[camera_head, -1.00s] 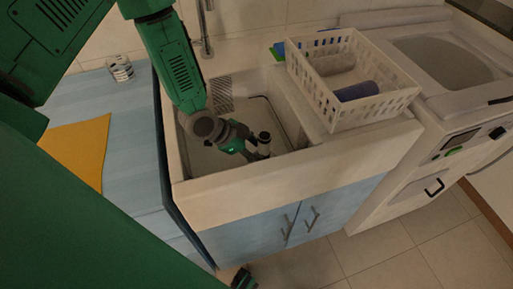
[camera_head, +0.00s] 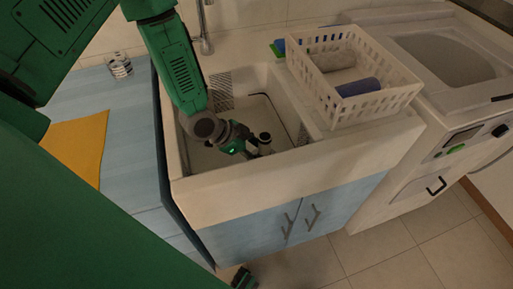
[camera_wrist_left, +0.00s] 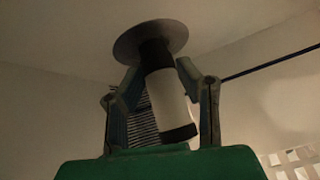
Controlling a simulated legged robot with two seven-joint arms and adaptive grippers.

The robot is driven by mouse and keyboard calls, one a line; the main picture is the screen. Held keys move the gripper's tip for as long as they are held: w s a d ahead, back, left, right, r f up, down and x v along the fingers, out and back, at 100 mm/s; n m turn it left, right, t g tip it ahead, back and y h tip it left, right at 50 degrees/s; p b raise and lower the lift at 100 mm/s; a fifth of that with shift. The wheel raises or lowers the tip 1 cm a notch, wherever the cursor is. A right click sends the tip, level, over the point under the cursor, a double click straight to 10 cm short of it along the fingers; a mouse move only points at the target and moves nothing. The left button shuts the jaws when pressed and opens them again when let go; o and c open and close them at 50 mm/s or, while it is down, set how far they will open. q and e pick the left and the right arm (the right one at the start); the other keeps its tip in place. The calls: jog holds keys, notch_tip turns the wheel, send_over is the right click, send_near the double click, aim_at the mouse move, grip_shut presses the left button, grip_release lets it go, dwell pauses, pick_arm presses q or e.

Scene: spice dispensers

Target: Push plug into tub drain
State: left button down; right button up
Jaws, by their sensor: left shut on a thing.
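My left gripper (camera_head: 260,145) is inside the white tub (camera_head: 330,157), low over its floor. It is shut on the plug (camera_wrist_left: 165,90), a white cylinder with black ends, held between the two fingers in the left wrist view. The plug's dark top also shows in the head view (camera_head: 264,137). A round grey disc (camera_wrist_left: 150,35) sits at the plug's far end; I cannot tell whether it belongs to the plug or the drain. The drain opening is not clearly visible. A small green and black part (camera_head: 242,279) at the bottom edge may be my right gripper.
A white basket (camera_head: 350,105) with a grey roll and a blue roll stands right of the basin. A tap (camera_head: 205,30) rises behind it. A yellow cloth (camera_head: 78,150) and a small can (camera_head: 120,66) lie on the blue counter at left. A washing machine (camera_head: 445,75) stands at right.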

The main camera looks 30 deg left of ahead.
pick_arm(q)
jog(key=shift+f+b, duration=0.5)
jog(key=shift+f, duration=0.3)
jog(key=c, duration=1.1)
grip_release()
jog(key=shift+o, duration=0.2)
jog(key=v, duration=0.7)
jog(key=shift+s+a+r, duration=0.1)
jog(key=shift+a, duration=0.15)
